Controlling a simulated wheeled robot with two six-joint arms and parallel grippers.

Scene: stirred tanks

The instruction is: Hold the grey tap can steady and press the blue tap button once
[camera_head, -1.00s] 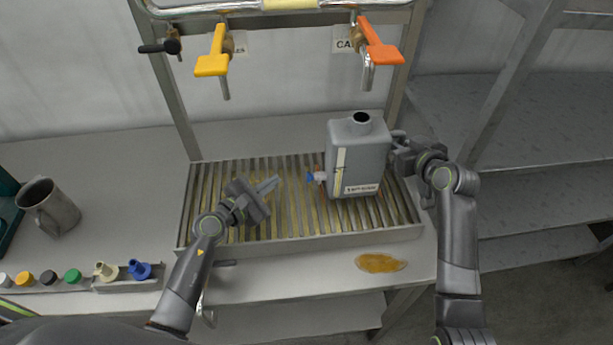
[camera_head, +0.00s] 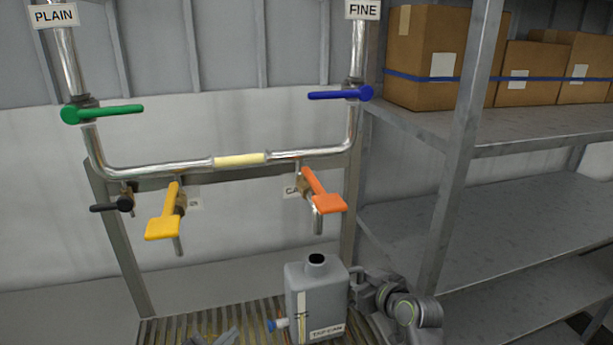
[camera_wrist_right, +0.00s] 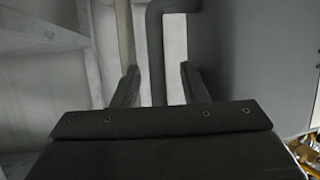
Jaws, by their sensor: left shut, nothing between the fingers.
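The grey tap can (camera_head: 318,292) stands upright on the slatted grate in the head view, with a label low on its front. Its blue tap button (camera_head: 271,325) sticks out at its lower left on a pale tap. My left gripper (camera_head: 229,337) is shut and empty, just left of the button and apart from it, mostly cut off by the bottom edge. My right gripper (camera_head: 366,292) is at the can's handle on the right side. In the right wrist view its fingers (camera_wrist_right: 160,88) stand open on both sides of the grey handle (camera_wrist_right: 156,50), with gaps visible.
A yellow lever tap (camera_head: 164,222) and an orange lever tap (camera_head: 323,198) hang from the pipe above the grate (camera_head: 170,330). Green (camera_head: 105,112) and blue (camera_head: 340,95) valve handles sit higher. Metal shelves with boxes (camera_head: 427,55) stand at right.

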